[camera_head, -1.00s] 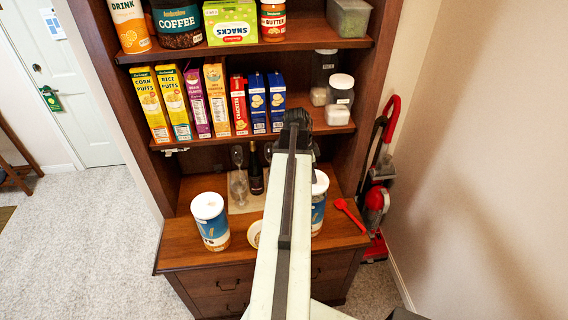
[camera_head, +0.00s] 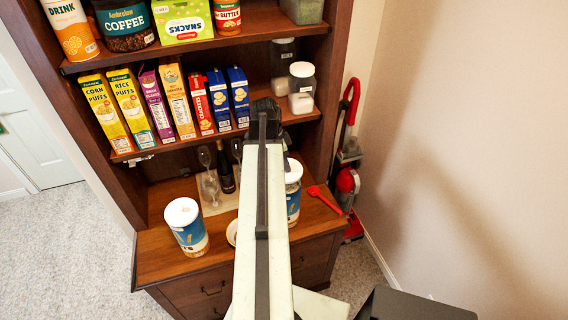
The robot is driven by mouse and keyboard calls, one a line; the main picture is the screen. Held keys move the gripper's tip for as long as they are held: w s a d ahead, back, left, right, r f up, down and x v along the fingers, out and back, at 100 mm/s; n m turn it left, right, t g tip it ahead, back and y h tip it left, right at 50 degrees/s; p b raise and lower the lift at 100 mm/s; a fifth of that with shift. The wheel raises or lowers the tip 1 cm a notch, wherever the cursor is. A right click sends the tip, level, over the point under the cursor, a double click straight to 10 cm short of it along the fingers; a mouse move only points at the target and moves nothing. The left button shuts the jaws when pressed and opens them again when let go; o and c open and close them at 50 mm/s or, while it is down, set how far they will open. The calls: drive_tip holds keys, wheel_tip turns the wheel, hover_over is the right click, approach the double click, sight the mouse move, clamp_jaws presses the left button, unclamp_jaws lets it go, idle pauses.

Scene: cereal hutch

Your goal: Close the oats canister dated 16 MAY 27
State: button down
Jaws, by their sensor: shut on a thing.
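Two oats canisters with blue and white labels and white tops stand on the hutch counter. The left canister (camera_head: 190,238) is in full view, upright, with its white top on. The right canister (camera_head: 293,202) is partly hidden behind my arm; its white top (camera_head: 294,171) shows at the arm's right edge. I cannot read a date on either. My arm reaches up the middle of the picture, its dark far joint in front of the lower shelf. My gripper is hidden behind the arm, so what it holds cannot be seen.
A red scoop (camera_head: 324,200) lies at the counter's right. A bowl (camera_head: 232,232), glasses (camera_head: 210,187) and a dark bottle (camera_head: 226,172) stand near the middle. Cereal boxes (camera_head: 128,110) and a white-lidded jar (camera_head: 302,92) fill the shelf above. A red vacuum (camera_head: 347,182) stands right of the hutch.

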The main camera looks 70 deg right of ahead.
drive_tip(key=shift+f+b, duration=2.7)
drive_tip(key=shift+f, duration=0.05)
drive_tip(key=shift+f+b, duration=0.45)
drive_tip(key=shift+f, duration=0.05)
idle(0.3)
drive_tip(key=c, duration=1.2)
unclamp_jaws()
drive_tip(key=shift+o, duration=0.2)
drive_tip(key=o, duration=0.3)
drive_tip(key=shift+r, duration=0.1)
